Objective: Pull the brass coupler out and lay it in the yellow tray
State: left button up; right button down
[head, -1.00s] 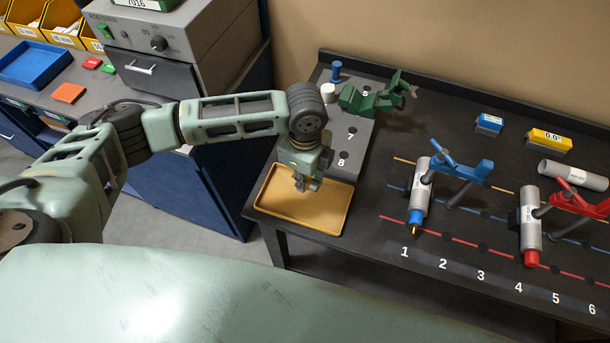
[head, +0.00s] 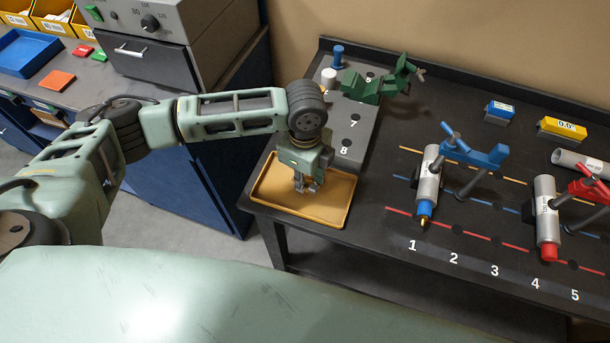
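A small brass-coloured tip, which looks like the brass coupler (head: 422,221), sticks out of the blue-collared lower end of a grey tube (head: 428,180) by number 1. A blue clamp (head: 475,152) stands over this tube. The yellow tray (head: 268,202) lies at the bench's front left corner and looks empty. My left gripper (head: 307,186) points down over the tray, well left of the coupler. Its fingertips look apart, with nothing seen between them. Whether they touch the tray floor is unclear. My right gripper is not in view.
A second tube (head: 546,210) with a red collar sits under a red clamp (head: 585,190). A green vise-like fixture (head: 375,88) stands on a grey plate behind the tray. Small blue (head: 499,111) and yellow (head: 562,129) blocks lie farther back. The front strip with numbers is clear.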

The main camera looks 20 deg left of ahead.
pick_arm(q)
jog(key=o, duration=0.4)
jog(key=shift+c, duration=0.2)
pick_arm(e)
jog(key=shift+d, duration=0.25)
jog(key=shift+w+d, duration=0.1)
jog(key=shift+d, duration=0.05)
pick_arm(q)
jog(key=shift+r, duration=0.1)
notch_tip(320, 180, up, 12)
